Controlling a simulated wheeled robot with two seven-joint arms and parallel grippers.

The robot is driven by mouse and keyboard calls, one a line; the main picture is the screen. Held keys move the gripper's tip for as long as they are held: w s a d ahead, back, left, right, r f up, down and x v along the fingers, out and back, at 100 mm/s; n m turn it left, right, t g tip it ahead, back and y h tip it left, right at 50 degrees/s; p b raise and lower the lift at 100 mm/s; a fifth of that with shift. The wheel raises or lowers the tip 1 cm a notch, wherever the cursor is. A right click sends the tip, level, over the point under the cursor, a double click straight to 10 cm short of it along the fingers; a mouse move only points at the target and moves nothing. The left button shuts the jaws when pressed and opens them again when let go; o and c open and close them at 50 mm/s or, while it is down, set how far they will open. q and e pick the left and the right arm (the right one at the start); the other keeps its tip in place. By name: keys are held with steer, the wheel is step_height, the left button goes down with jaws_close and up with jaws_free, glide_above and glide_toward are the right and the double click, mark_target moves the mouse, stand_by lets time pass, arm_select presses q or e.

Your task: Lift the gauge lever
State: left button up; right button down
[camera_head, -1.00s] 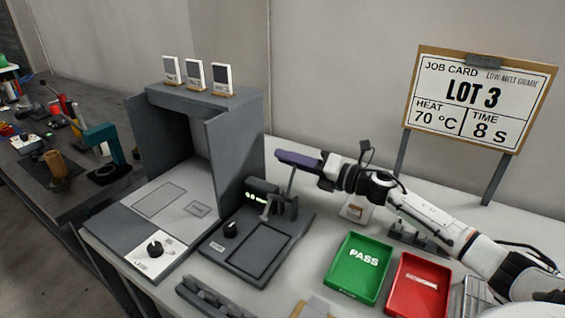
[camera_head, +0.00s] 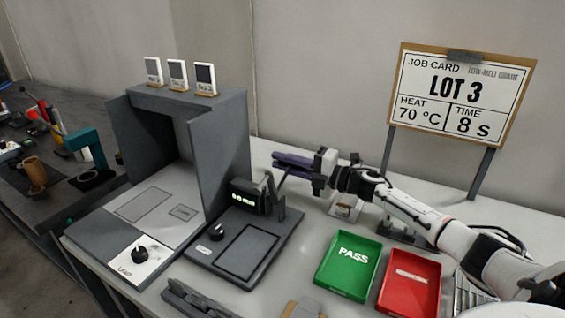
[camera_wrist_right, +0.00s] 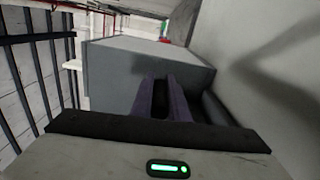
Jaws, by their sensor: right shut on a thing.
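The gauge (camera_head: 245,245) is a dark grey unit with a flat base plate, a knob and a small lit display (camera_head: 250,196). Its thin lever (camera_head: 283,182) rises from the post on the right of the display to my right gripper (camera_head: 282,163). The purple fingers are shut on the lever, and hide its upper end in the head view. In the right wrist view the two purple fingers (camera_wrist_right: 164,100) point away from the camera, and the lever between them cannot be made out. My left gripper is not in view.
A grey open-fronted press-like housing (camera_head: 222,130) stands left of the gauge, with three small cards on top. A green PASS tray (camera_head: 347,290) and a red tray (camera_head: 410,305) lie to the right. A job card board (camera_head: 462,95) stands behind. A dark side bench is at the left.

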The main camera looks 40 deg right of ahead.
steer(key=shift+a, duration=0.1)
stand_by(0.3)
steer(key=c, duration=1.7)
jaws_free()
steer(key=shift+v, duration=5.15)
steer(key=shift+x, duration=5.15)
